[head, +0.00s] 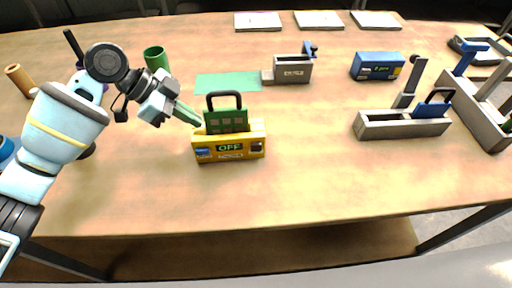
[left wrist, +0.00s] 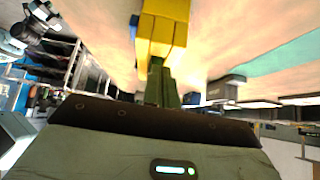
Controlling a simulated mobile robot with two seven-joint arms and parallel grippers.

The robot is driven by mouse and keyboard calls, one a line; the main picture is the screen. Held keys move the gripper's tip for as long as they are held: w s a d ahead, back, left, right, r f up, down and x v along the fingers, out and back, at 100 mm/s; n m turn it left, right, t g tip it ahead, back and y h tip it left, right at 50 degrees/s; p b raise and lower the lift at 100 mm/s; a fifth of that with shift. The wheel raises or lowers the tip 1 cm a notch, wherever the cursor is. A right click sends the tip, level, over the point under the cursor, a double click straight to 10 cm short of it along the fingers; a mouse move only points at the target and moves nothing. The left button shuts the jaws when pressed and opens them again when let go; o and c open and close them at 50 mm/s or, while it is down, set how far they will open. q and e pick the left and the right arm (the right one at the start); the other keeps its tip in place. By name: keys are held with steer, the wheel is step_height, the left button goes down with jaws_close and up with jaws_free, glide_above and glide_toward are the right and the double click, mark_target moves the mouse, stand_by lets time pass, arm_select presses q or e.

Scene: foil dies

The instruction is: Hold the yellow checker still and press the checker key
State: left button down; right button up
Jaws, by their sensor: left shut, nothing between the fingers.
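The yellow checker (head: 229,152) stands near the middle of the table with a dark panel reading OFF on its front. A blue patch (head: 203,153) is at the left of its front and a dark one at the right; I cannot tell which is the key. A green block with a black handle (head: 227,120) sits in its top. My left gripper (head: 198,121) is shut and empty, its green fingertips at the checker's upper left end. In the left wrist view the fingers (left wrist: 158,68) point at the yellow checker (left wrist: 163,28); contact is unclear. My right gripper is not seen.
A green mat (head: 228,83) lies behind the checker. A green cup (head: 156,58) stands behind my left arm. A grey block (head: 293,70), a blue box (head: 377,66) and a grey holder with a blue-handled piece (head: 402,125) stand to the right. The table in front is clear.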

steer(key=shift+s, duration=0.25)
arm_select(q)
steer(key=shift+f, duration=0.3)
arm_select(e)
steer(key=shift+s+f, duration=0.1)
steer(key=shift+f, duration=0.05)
arm_select(q)
steer(key=shift+f, duration=0.5)
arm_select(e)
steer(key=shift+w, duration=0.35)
arm_select(q)
steer(key=shift+s+f, duration=0.1)
steer(key=shift+f, duration=0.15)
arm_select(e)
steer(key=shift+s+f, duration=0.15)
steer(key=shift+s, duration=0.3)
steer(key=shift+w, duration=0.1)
